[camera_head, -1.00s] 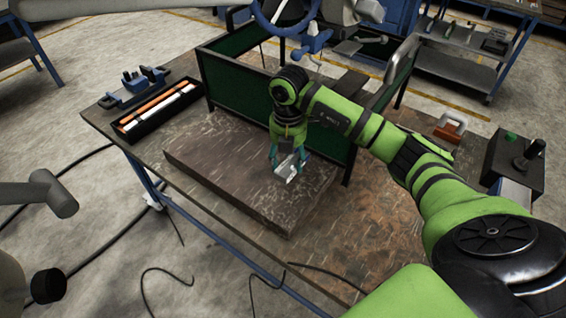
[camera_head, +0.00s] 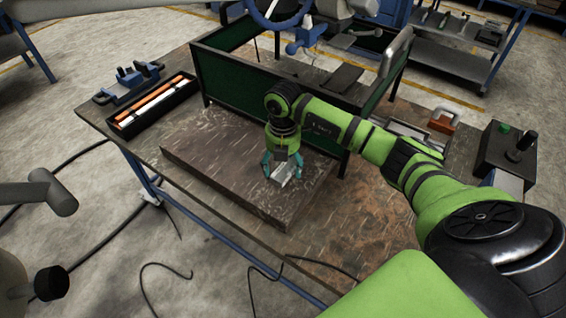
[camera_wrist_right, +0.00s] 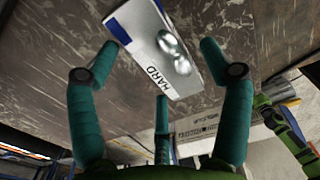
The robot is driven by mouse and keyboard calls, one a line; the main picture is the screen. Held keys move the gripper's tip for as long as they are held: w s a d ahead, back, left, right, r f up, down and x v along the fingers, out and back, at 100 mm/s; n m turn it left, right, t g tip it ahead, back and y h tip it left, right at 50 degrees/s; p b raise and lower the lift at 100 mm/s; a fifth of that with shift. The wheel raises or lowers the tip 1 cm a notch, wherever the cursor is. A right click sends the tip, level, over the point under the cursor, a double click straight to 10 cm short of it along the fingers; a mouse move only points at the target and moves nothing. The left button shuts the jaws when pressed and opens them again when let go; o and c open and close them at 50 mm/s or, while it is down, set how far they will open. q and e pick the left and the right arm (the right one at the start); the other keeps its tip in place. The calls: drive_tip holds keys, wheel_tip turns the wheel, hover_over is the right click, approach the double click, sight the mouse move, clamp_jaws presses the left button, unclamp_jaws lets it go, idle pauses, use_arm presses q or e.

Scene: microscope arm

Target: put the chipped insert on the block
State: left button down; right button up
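My right gripper (camera_head: 283,168) has its teal fingers low over the dark slab (camera_head: 215,150), near its right end. In the right wrist view the fingers (camera_wrist_right: 162,62) are spread apart, with nothing clasped. Between and beyond them is a white plate (camera_wrist_right: 143,37) with a blue end and the word HARD. Shiny silver pieces (camera_wrist_right: 175,50) show on the plate; I cannot tell whether one is the chipped insert. In the head view the plate (camera_head: 287,178) is small and partly hidden by the fingers. My left gripper is not in view.
A black tray with orange and white sticks (camera_head: 150,108) and a blue fixture (camera_head: 130,80) are at the table's left. Green-panelled walls (camera_head: 225,78) stand close behind the slab. A control box (camera_head: 508,148) and an orange-handled item (camera_head: 443,118) are at right. The slab's left half is clear.

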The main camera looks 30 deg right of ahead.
sight(283, 167)
drive_tip(key=shift+r, duration=0.35)
wheel_tip(283, 167, up, 12)
drive_tip(key=b, duration=0.2)
drive_tip(key=shift+f+b, duration=0.2)
drive_tip(key=shift+b, duration=0.2)
drive_tip(key=shift+f, duration=0.1)
